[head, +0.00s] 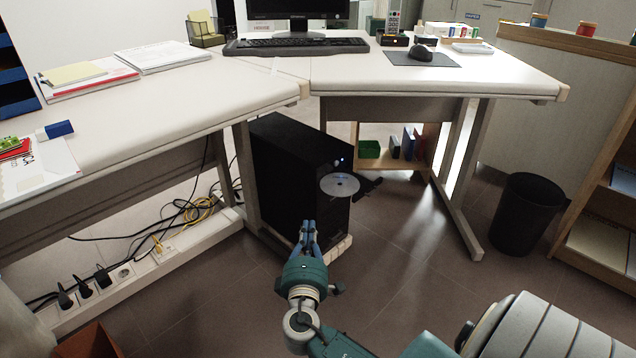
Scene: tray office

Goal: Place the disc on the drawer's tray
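The disc (340,184) is a thin silver-grey round with a small centre hole. It lies flat at the front of the black computer tower (290,165), under the desk. The drawer's tray cannot be made out apart from the disc, so I cannot tell whether the disc rests on it. My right gripper (309,226) points at the tower's lower front, below and left of the disc and apart from it. Its blue fingers are close together with nothing visible between them; how far open they are is unclear. My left gripper is not in view.
Desk legs (462,205) stand on both sides of the tower. Cables and a power strip (120,275) lie at the left. A black bin (527,213) stands at the right. The floor between the tower and the bin is mostly clear.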

